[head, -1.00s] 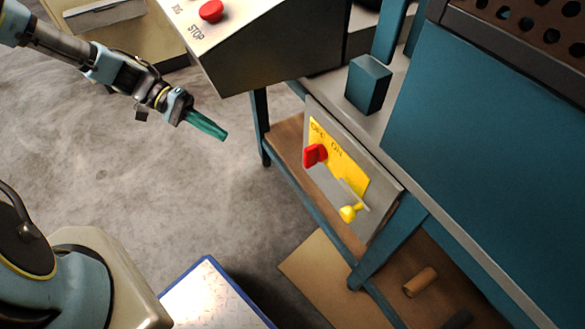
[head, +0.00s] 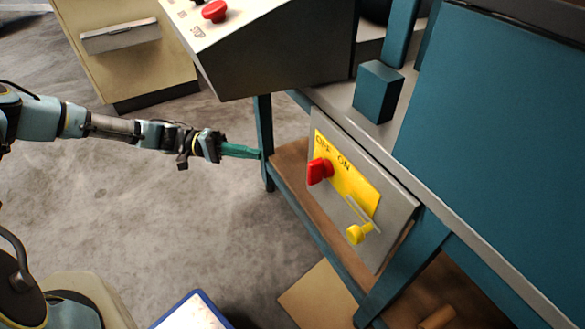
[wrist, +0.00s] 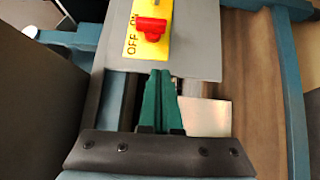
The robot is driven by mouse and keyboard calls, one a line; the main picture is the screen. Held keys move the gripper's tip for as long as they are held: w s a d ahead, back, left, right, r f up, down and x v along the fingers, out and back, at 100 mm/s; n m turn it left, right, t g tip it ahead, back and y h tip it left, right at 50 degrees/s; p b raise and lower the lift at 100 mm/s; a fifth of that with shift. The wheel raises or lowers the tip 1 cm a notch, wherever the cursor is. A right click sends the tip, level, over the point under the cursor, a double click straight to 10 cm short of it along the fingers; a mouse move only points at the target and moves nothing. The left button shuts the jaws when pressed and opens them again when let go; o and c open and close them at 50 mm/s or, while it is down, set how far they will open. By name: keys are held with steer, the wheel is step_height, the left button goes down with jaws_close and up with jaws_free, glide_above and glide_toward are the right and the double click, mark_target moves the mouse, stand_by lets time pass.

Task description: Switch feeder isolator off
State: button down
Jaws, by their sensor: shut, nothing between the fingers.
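The feeder isolator has a red handle (head: 319,170) on a yellow plate (head: 350,183) marked OFF and ON, on a grey panel (head: 389,216). I cannot tell which mark the handle points to. My gripper (head: 259,154) has green fingers, shut and empty, left of the panel and apart from the handle. In the wrist view, the fingertips (wrist: 160,74) appear just below the red handle (wrist: 150,27), with a gap between.
A yellow knob (head: 358,233) on a metal piece sticks out below the plate. A teal bench leg (head: 264,140) stands near my fingertips. A grey console with a red stop button (head: 214,11) overhangs above. Open floor (head: 190,225) lies to the left.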

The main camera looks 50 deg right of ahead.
mark_target(315, 172)
steer(key=s+a+x, duration=0.1)
steer(key=a+x, duration=0.1)
steer(key=x, duration=1)
steer(key=shift+s+a+p, duration=0.15)
steer(key=shift+s+p, duration=0.25)
steer(key=shift+s, duration=0.15)
